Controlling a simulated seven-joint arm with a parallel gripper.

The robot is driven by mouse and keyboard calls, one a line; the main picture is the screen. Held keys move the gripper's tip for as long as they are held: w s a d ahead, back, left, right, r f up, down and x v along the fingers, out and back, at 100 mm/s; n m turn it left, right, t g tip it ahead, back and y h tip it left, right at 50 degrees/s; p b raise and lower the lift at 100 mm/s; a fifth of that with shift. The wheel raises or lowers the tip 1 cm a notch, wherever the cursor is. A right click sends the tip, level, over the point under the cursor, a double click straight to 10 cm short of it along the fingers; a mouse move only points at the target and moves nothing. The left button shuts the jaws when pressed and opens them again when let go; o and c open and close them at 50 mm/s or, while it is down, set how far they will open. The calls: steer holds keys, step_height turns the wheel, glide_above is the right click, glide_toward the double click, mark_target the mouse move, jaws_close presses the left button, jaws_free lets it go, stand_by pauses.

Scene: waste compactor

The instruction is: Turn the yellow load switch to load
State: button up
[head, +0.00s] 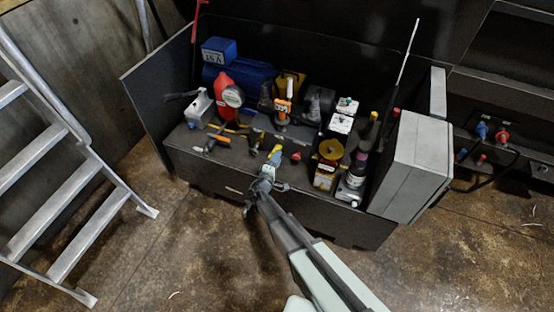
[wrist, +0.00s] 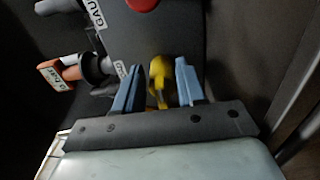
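The yellow load switch (wrist: 158,72) is a rounded yellow handle on a dark panel, in the upper middle of the wrist view. My gripper (wrist: 159,84) is open, with one blue finger on each side of the yellow handle. A narrow gap shows between the handle and each finger, and I see no firm contact. In the head view, my gripper (head: 267,169) is at the front edge of the dark bench, with a bit of yellow (head: 275,151) showing at its fingertips. The switch's base and markings are mostly hidden there.
In the wrist view, an orange-handled part with a tag (wrist: 55,75) is close left of the fingers, and a red knob (wrist: 143,3) is above. The dark bench (head: 205,165) is crowded behind my gripper. A grey box (head: 415,165) stands right; metal stairs (head: 60,190) are left.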

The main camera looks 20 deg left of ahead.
steer(key=s, duration=1.3)
steer(key=shift+s, duration=0.4)
steer(key=s+d+f+m+g+h, duration=0.3)
steer(key=s+d+f+g, duration=0.4)
steer(key=s+d, duration=0.4)
steer(key=s+d+f+m+g+h, duration=0.2)
steer(key=s+d+f+g+h, duration=0.2)
steer(key=s+d+g, duration=0.7)
steer(key=s+d+m+g+y, duration=0.2)
steer(key=s+d+m, duration=0.1)
steer(key=d, duration=0.5)
steer(key=s+d+r+m+g+y, duration=0.1)
steer(key=s+d+m+g+y, duration=0.1)
steer(key=d+m, duration=0.3)
steer(key=s+d+r+m+g+y, duration=0.1)
steer(key=s+d+m+g+y, duration=0.1)
steer(key=d, duration=1.1)
steer(key=s+m+y, duration=0.1)
steer(key=s+m, duration=0.1)
steer(key=s, duration=0.1)
steer(key=shift+m+g, duration=0.4)
